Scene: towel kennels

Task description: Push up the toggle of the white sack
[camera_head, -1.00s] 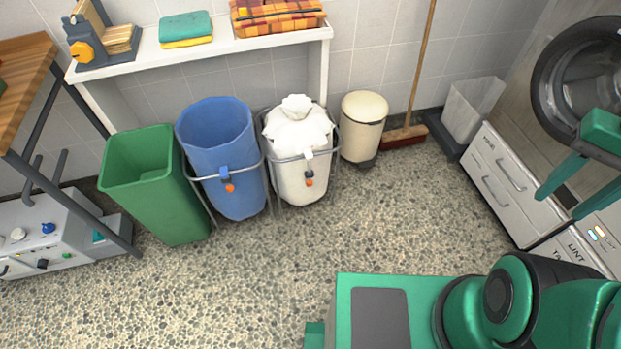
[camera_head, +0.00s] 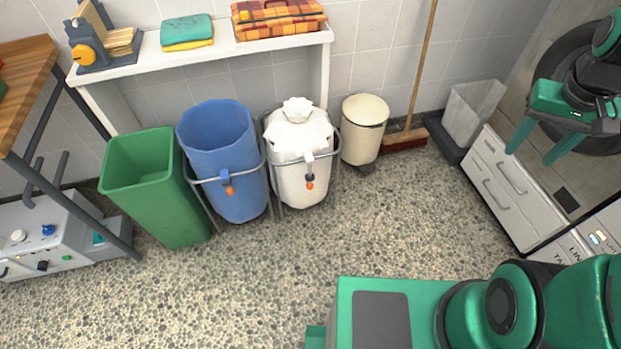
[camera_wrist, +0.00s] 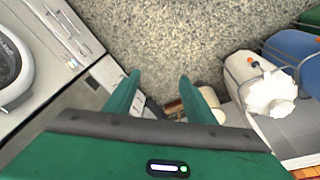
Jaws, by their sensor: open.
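The white sack (camera_head: 299,165) hangs upright in a grey metal frame, its top gathered into a ruffled bunch. Its toggle (camera_head: 310,182), a small dark piece with an orange end, is on the front of the sack below the frame's bar. The white sack also shows at the right of the wrist view (camera_wrist: 240,68), with an orange spot on it. My gripper (camera_head: 532,152) is open and empty, at the right in front of the dryer, well apart from the sack. Its two green fingers (camera_wrist: 160,80) show spread in the wrist view.
A blue sack (camera_head: 222,160) with its own orange-ended toggle stands left of the white one, beside a green bin (camera_head: 150,190). A cream pedal bin (camera_head: 362,130) and a broom (camera_head: 405,138) stand to the right. The speckled floor (camera_head: 270,265) in front is clear.

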